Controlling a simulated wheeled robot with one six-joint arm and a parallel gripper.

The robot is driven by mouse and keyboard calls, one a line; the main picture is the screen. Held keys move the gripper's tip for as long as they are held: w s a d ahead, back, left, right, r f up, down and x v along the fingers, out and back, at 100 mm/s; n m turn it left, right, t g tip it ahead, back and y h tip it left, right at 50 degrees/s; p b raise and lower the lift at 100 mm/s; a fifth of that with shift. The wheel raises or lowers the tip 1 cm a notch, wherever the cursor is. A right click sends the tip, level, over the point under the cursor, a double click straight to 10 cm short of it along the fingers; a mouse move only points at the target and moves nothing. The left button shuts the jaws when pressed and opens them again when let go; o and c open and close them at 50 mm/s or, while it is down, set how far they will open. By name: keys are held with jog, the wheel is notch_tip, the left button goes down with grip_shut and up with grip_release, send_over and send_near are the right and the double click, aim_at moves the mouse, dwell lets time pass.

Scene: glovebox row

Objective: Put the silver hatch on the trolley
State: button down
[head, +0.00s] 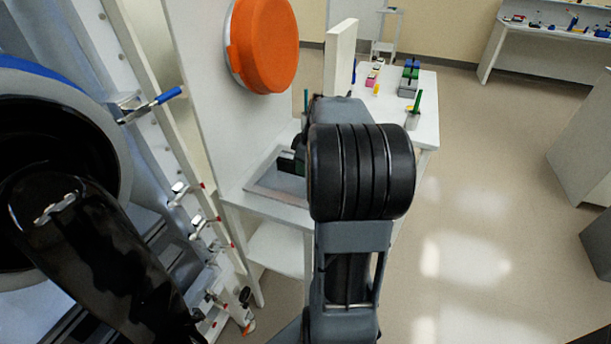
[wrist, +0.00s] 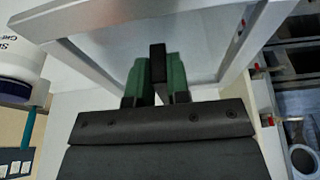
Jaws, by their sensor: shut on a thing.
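The silver hatch (wrist: 85,62) is a pale panel with a silver frame and a dark upright grip. My gripper (wrist: 158,80) has its green fingers closed on that grip. In the head view, my gripper (head: 291,161) is mostly hidden behind my dark wrist. A grey framed panel, seemingly the hatch (head: 268,183), shows just below the fingers. It lies low over the top of a white shelved stand, seemingly the trolley (head: 240,201). I cannot tell whether the hatch touches that top.
An orange round cover (head: 265,45) is on a white wall panel at upper left. A blue-handled clamp (head: 155,103) sticks out from the frame at left. A white table (head: 425,105) with small coloured items stands behind. Open floor (head: 490,220) lies to the right.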

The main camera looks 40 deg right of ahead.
jog(key=shift+w+d+f, duration=0.35)
jog(key=shift+d+f, duration=0.15)
jog(key=shift+f, duration=0.2)
jog(key=shift+w+d+f, duration=0.35)
jog(key=shift+d+f, duration=0.15)
jog(key=shift+f, duration=1.6)
jog(key=c, duration=1.1)
grip_release()
jog(key=shift+s, duration=0.1)
